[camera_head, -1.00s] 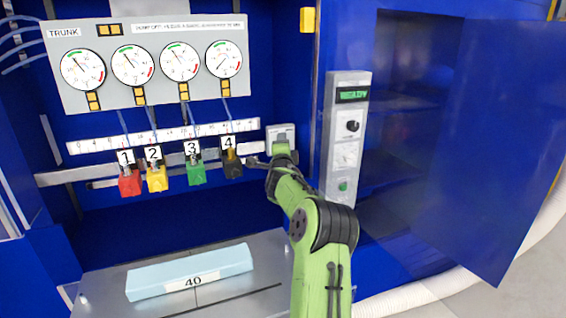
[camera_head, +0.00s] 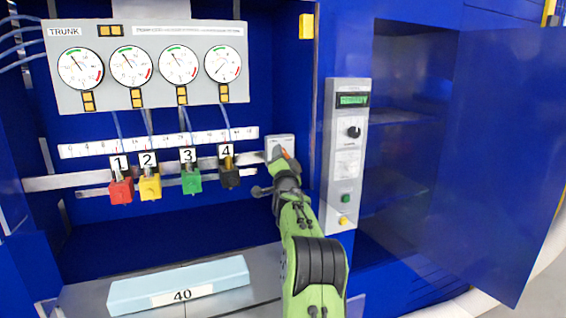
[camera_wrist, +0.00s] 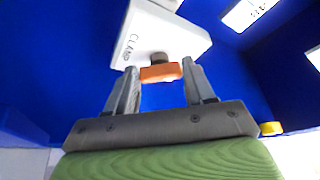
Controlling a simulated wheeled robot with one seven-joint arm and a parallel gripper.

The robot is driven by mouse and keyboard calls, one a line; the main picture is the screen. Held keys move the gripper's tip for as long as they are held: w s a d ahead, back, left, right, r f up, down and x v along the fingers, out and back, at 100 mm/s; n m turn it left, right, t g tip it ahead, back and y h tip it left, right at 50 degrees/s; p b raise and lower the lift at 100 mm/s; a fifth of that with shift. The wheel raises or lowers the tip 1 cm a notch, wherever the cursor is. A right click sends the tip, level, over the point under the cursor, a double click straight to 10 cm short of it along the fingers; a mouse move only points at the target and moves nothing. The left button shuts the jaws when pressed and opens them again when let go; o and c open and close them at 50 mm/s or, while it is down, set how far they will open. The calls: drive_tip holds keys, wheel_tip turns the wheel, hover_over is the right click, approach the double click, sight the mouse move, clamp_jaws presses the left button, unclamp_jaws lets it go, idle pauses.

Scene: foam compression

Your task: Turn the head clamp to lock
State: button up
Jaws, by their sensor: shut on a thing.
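The head clamp is a white box marked CLAMP (camera_wrist: 148,38) with a dark shaft and an orange handle (camera_wrist: 160,73) on its lower side. In the head view the clamp box (camera_head: 276,142) is on the back wall, right of the station numbered 4, and its orange handle (camera_head: 288,154) shows slantwise in front of it. My gripper (camera_wrist: 160,74) is shut on the orange handle, with a finger at each end of it. In the head view my gripper (camera_head: 286,165) and wrist partly hide the clamp's lower part.
Red, yellow, green and black heads (camera_head: 229,178) hang on a rail left of my gripper. A control panel (camera_head: 345,150) with a knob and buttons stands close on the right. A blue foam block (camera_head: 225,274) labelled 40 lies on the table below. An open blue door (camera_head: 500,160) is far right.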

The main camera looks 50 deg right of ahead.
drive_tip(key=shift+f, duration=0.15)
drive_tip(key=o, duration=1)
drive_tip(key=shift+o, duration=0.2)
drive_tip(key=b+v, duration=0.1)
drive_tip(key=v, duration=1.4)
drive_tip(key=shift+s+a, duration=0.25)
